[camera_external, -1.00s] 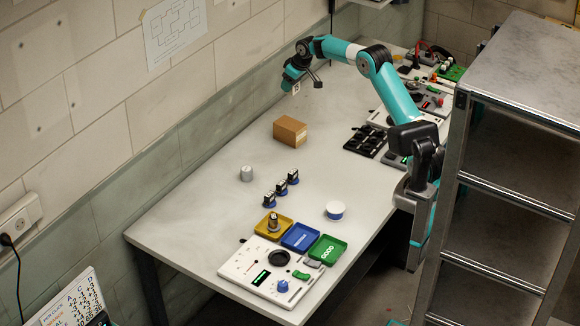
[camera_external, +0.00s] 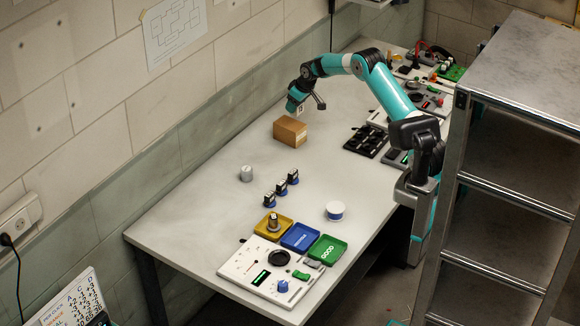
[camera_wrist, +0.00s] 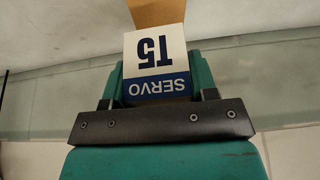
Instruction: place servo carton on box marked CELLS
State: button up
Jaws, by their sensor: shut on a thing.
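The lettering is upside down in the wrist view. In the external view the carton shows only as a small pale patch under the gripper, just above a brown cardboard box (camera_external: 290,132). That box stands on the table near the wall, and its edge shows at the top of the wrist view (camera_wrist: 157,11). No CELLS marking can be read on it. I cannot tell whether the carton touches it.
Several small servos (camera_external: 281,188), a grey cylinder (camera_external: 246,174) and a white round tub (camera_external: 335,211) stand nearer the front. Yellow, blue and green trays (camera_external: 327,249) lie beside a control panel (camera_external: 240,265). A black tray (camera_external: 366,141) lies right of the box.

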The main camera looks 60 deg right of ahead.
aim_at(295, 125)
jog(key=shift+f+p, duration=0.55)
jog(key=shift+f, duration=2.25)
jog(key=shift+f, duration=0.2)
jog(key=o, duration=1)
jog(key=shift+r, duration=0.15)
